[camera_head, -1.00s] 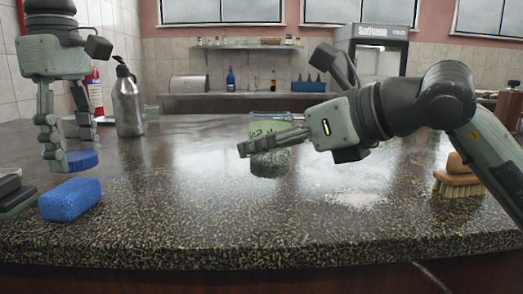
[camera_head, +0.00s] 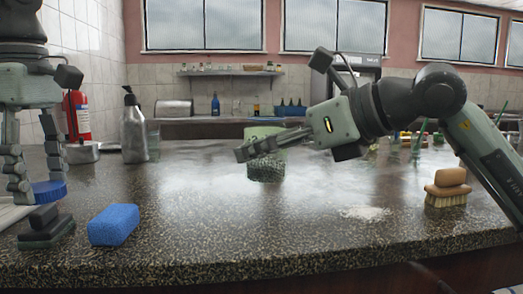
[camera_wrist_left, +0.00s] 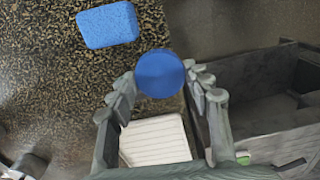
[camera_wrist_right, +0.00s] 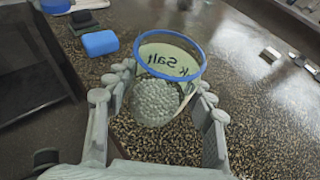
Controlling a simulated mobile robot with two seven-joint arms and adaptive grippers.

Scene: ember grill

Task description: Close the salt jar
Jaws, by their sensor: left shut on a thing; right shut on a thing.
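The salt jar (camera_wrist_right: 158,100) is clear glass with a blue rim, white grains inside and a "Salt" label. It is open at the top, with no lid on it. My right gripper (camera_head: 250,153) is shut around the jar; the jar also shows in the head view (camera_head: 266,169). The blue round lid (camera_head: 49,190) is held between the fingertips of my left gripper (camera_head: 38,184), at the far left, well apart from the jar. The lid shows clearly in the left wrist view (camera_wrist_left: 160,73), with my left fingers (camera_wrist_left: 162,88) at its sides.
A blue sponge (camera_head: 114,225) and a dark block (camera_head: 46,228) lie at the counter's left front. Spilled white powder (camera_head: 365,213) and a wooden brush (camera_head: 447,187) are at right. A metal bottle (camera_head: 133,128) stands behind. The counter's middle front is clear.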

